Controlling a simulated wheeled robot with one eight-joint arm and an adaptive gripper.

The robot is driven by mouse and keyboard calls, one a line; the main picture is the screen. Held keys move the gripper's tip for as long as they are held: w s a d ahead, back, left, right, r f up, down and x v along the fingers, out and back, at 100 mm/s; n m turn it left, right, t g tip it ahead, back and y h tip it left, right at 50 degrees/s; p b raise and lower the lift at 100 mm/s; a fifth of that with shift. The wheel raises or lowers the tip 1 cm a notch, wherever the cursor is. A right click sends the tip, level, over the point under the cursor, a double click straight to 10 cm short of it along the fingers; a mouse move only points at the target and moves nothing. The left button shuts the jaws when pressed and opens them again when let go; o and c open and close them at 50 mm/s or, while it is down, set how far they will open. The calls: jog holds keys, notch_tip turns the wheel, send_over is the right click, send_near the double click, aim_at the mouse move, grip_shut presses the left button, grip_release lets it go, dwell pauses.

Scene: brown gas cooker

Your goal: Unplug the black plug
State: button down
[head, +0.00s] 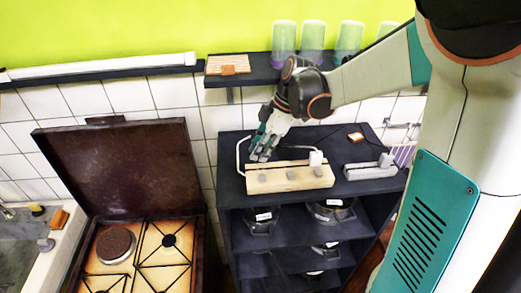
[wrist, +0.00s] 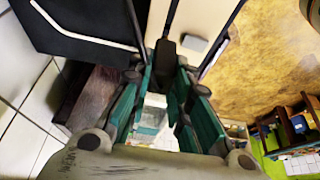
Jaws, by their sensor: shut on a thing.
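A cream power strip (head: 290,178) lies on top of the dark shelf unit, and it also shows in the wrist view (wrist: 205,16). My gripper (head: 262,152) is just above and behind its left end. In the wrist view my gripper (wrist: 167,68) has its teal fingers shut on a dark thing, which looks like the black plug (wrist: 166,55). The plug is mostly hidden by the fingers, and in the head view I cannot make it out. I cannot tell whether it is still seated in the strip.
A white plug (head: 316,158) stands at the strip's right end. A grey strip (head: 370,172) lies further right on the shelf unit (head: 228,187). The brown cooker (head: 120,170) with its raised lid stands to the left. A wall shelf with several cups (head: 313,36) is behind.

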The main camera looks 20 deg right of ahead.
jog(key=shift+r, duration=0.1)
jog(key=shift+r+p, duration=0.8)
jog(key=shift+r, duration=0.65)
